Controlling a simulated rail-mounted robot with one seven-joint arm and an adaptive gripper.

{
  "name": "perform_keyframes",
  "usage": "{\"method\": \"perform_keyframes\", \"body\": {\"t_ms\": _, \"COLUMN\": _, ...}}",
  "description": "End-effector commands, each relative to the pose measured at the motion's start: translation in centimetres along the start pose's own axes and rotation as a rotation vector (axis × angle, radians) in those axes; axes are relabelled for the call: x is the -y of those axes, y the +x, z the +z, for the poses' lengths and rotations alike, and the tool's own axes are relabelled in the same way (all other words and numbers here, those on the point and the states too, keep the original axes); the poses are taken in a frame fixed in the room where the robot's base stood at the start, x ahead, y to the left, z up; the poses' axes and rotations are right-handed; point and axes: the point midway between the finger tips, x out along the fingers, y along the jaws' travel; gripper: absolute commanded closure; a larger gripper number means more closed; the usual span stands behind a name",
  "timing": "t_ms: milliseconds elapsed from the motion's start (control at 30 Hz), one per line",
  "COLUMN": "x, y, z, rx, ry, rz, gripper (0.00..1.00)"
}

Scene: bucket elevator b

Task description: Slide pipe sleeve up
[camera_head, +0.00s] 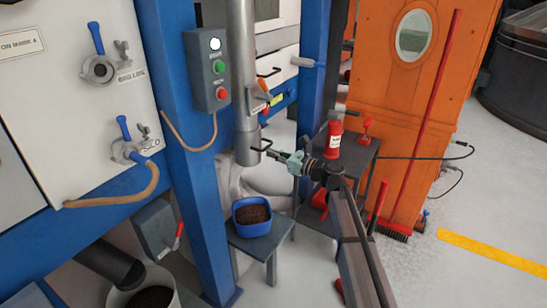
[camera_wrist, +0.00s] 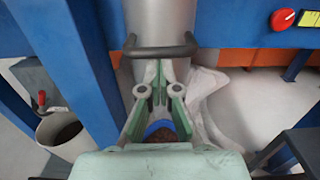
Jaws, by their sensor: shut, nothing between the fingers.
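The grey metal pipe (camera_head: 242,60) hangs vertically beside the blue post, with the pipe sleeve (camera_head: 246,142) at its lower end. A dark bar handle (camera_head: 263,147) sticks out from the sleeve. In the wrist view the sleeve (camera_wrist: 160,22) fills the top middle, with the handle (camera_wrist: 160,50) across its front. My gripper (camera_head: 277,156) is at the handle, reaching in from the right. In the wrist view my green fingers (camera_wrist: 160,80) run close together to just below the handle bar. They are shut and empty; I cannot tell whether they touch the bar.
A blue bin of dark material (camera_head: 252,216) stands on a small grey table (camera_head: 262,245) below the pipe. A grey control box (camera_head: 208,70) is left of the pipe. A cart (camera_head: 352,160) with a red extinguisher (camera_head: 333,138) stands behind my arm.

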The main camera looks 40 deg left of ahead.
Motion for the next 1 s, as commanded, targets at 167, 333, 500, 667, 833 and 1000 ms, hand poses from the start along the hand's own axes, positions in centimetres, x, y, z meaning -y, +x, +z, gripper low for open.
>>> {"method": "perform_keyframes", "body": {"t_ms": 167, "x": 0.0, "y": 0.0, "z": 0.6, "rx": 0.004, "ry": 0.002, "rz": 0.0, "gripper": 1.0}}
{"method": "perform_keyframes", "body": {"t_ms": 333, "x": 0.0, "y": 0.0, "z": 0.6, "rx": 0.006, "ry": 0.002, "rz": -0.001, "gripper": 1.0}}
{"method": "perform_keyframes", "body": {"t_ms": 500, "x": 0.1, "y": -0.1, "z": 0.3, "rx": 0.006, "ry": 0.003, "rz": -0.001, "gripper": 1.0}}
{"method": "perform_keyframes", "body": {"t_ms": 667, "x": 0.2, "y": -0.5, "z": -1.6, "rx": 0.003, "ry": 0.003, "rz": -0.003, "gripper": 1.0}}
{"method": "perform_keyframes", "body": {"t_ms": 833, "x": 0.2, "y": -2.0, "z": -3.9, "rx": -0.001, "ry": 0.002, "rz": -0.006, "gripper": 1.0}}
{"method": "perform_keyframes", "body": {"t_ms": 1000, "x": 0.1, "y": -5.8, "z": -3.7, "rx": -0.002, "ry": 0.001, "rz": -0.007, "gripper": 1.0}}
